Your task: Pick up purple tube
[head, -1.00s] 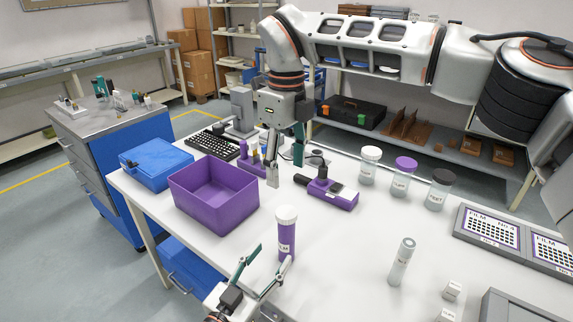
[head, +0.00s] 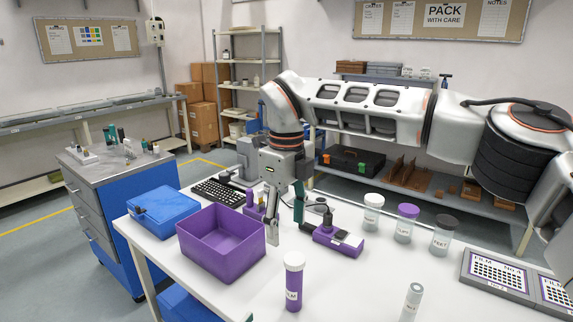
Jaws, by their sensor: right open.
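The purple tube (head: 293,289) with a white cap and a label stands upright on the white table (head: 350,290), near the bottom middle of the head view. My right gripper (head: 286,220) hangs pointing down above and behind the tube, between the purple bin and the purple device. Its fingers are apart, empty, and clear of the tube. My left gripper is out of the picture.
An open, empty purple bin (head: 222,262) stands left of the tube, with a blue case (head: 163,213) beyond it. A purple device (head: 337,240) lies behind the tube. Three capped jars (head: 404,224) stand at the right. A clear tube (head: 411,303) stands front right.

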